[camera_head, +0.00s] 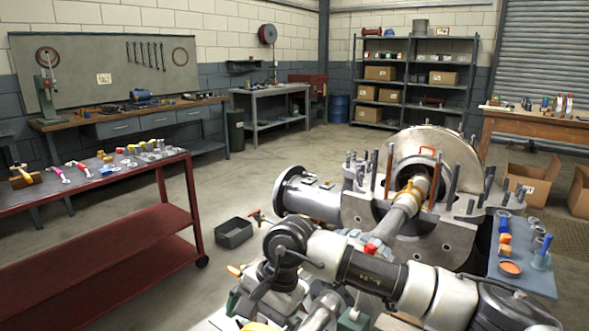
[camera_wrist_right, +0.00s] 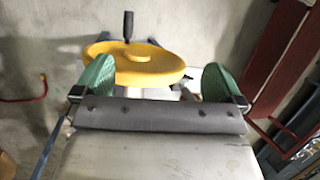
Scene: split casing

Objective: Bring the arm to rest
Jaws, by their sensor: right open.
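My right arm crosses the lower part of the head view. Its gripper (camera_wrist_right: 158,88) has green finger pads standing wide apart in the wrist view, with nothing clamped between them. A yellow handwheel (camera_wrist_right: 140,65) with an upright black handle shows just beyond the fingers. The left pad overlaps the wheel's edge, and I cannot tell whether they touch. In the head view a bit of yellow (camera_head: 258,326) shows at the bottom edge near the green pads. My left gripper is not in view.
The large grey split casing (camera_head: 425,235) with upright studs stands close behind my arm. A red cart (camera_head: 95,225) with small parts is at the left. A dark bin (camera_head: 234,233) sits on the floor. A blue-grey side table (camera_head: 535,278) holds parts at the right.

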